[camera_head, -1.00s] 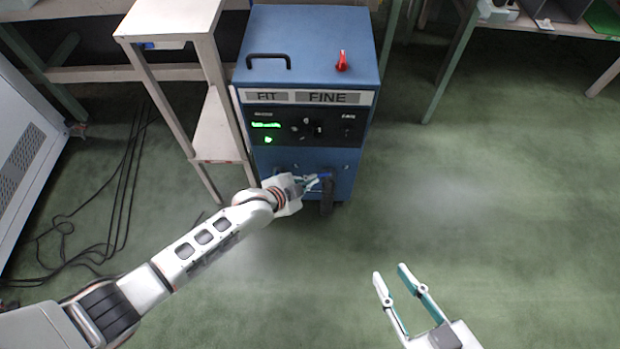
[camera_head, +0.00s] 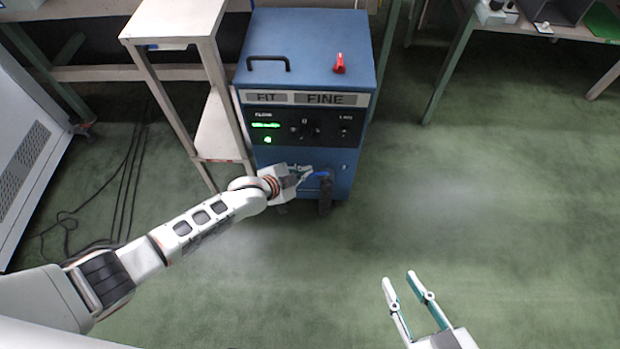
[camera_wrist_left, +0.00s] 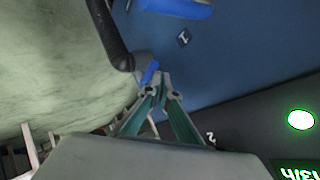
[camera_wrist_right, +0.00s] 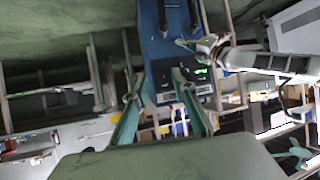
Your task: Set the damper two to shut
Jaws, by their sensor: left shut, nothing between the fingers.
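The blue machine (camera_head: 312,40) stands ahead with small blue damper levers low on its front. A blue lever (camera_head: 325,174), apparently damper two, shows just right of my left gripper (camera_head: 309,171). It also shows in the left wrist view (camera_wrist_left: 150,72) at the fingertips, partly hidden; whether they touch is unclear. My left gripper is shut and empty. In the left wrist view, another blue lever (camera_wrist_left: 175,8) lies by the label 1 (camera_wrist_left: 184,38), and the label 2 (camera_wrist_left: 211,137) is beside my fingers. My right gripper (camera_head: 400,278) is open and empty over the floor.
A black panel (camera_head: 345,130) with a green display and dials sits above the levers. A red switch (camera_head: 339,64) and a black handle (camera_head: 268,60) are on top. A pale shelf stand (camera_head: 170,20) adjoins the machine's left side. The green floor at right is clear.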

